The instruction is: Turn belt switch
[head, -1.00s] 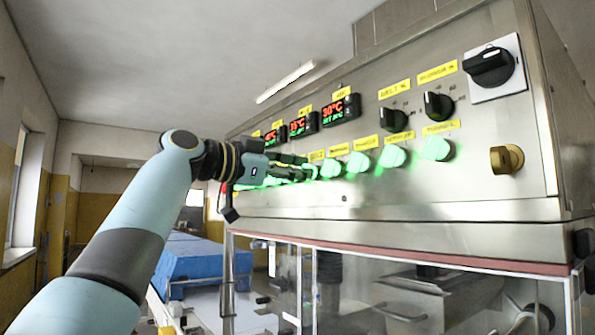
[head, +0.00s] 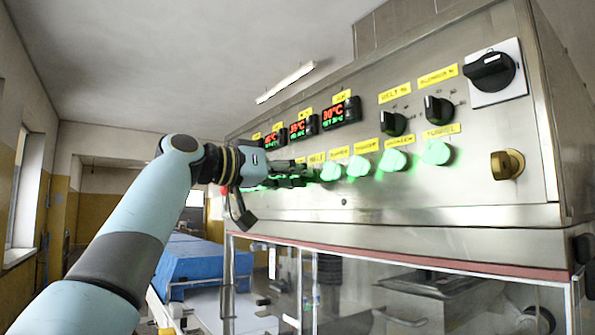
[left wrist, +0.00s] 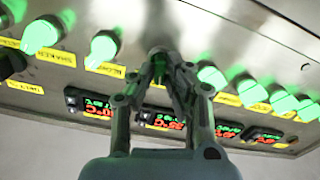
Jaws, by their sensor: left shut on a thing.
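My left gripper (head: 304,172) is at the front of the steel control panel, its fingers shut on a switch knob in the row of green-lit knobs. In the left wrist view the fingertips (left wrist: 162,65) close around this knob, which they mostly hide. A yellow label (head: 316,158) just above it in the head view seems to read BELT, so this looks like the belt switch. The knob's exact turned position cannot be seen. My right gripper is in neither view.
Several green-lit knobs, such as the TUNNEL knob (head: 436,152), line the panel to the right. Black knobs (head: 439,108) and red-green displays (head: 341,112) sit above. A large black rotary switch (head: 490,70) and a brass knob (head: 507,163) are at the far right.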

